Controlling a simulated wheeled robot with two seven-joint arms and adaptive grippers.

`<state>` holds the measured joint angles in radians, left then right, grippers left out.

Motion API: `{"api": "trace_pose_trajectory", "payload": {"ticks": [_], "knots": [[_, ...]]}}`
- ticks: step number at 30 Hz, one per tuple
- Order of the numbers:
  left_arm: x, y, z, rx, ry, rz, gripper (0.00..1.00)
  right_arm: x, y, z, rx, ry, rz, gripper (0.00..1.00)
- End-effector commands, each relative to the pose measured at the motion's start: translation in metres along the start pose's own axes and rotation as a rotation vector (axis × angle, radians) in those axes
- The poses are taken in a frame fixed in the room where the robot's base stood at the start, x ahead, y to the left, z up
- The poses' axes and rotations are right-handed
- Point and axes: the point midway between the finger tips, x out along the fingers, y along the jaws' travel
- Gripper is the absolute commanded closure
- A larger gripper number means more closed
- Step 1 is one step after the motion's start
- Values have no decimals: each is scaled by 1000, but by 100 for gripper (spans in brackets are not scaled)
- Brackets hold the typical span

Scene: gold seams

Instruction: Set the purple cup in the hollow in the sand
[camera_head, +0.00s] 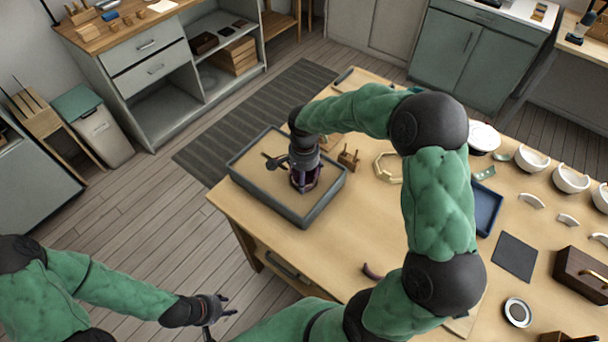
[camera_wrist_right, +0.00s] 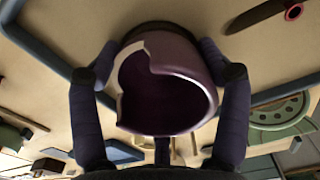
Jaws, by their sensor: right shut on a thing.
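The purple cup (camera_wrist_right: 168,85) is between the two fingers of my right gripper (camera_wrist_right: 160,85) in the right wrist view. Its rim has a broken gap with a pale edge. In the head view my right gripper (camera_head: 305,180) holds the cup (camera_head: 303,182) over the grey-rimmed sand tray (camera_head: 318,213). Whether the cup touches the sand (camera_head: 258,176) cannot be told. No hollow can be made out; the cup and gripper cover part of the sand. My left gripper (camera_head: 225,307) is open and empty, low in front of the table.
A dark knobbed tool (camera_head: 273,160) is at the sand tray, left of the cup. A small wooden stand (camera_head: 348,157) and a pale octagonal ring (camera_head: 387,167) are right of the tray. A curved purple piece (camera_head: 372,272) lies on the table. White bowls (camera_head: 532,158) line the right side.

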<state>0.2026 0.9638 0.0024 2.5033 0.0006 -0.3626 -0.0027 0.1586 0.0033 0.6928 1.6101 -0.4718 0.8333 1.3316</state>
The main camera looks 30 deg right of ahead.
Motion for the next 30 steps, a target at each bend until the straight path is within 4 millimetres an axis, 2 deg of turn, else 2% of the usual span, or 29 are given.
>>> {"api": "trace_pose_trajectory", "payload": {"ticks": [10,11,12,13,30], "knots": [[1,0,0,0,0,0,60,1,0,0,0,0,-1,52],[1,0,0,0,0,0,60,1,0,0,0,0,-1,15],[1,0,0,0,0,0,60,1,0,0,0,0,-1,4],[1,0,0,0,0,0,60,1,0,0,0,0,-1,0],[1,0,0,0,0,0,60,1,0,0,0,0,0,0]]}}
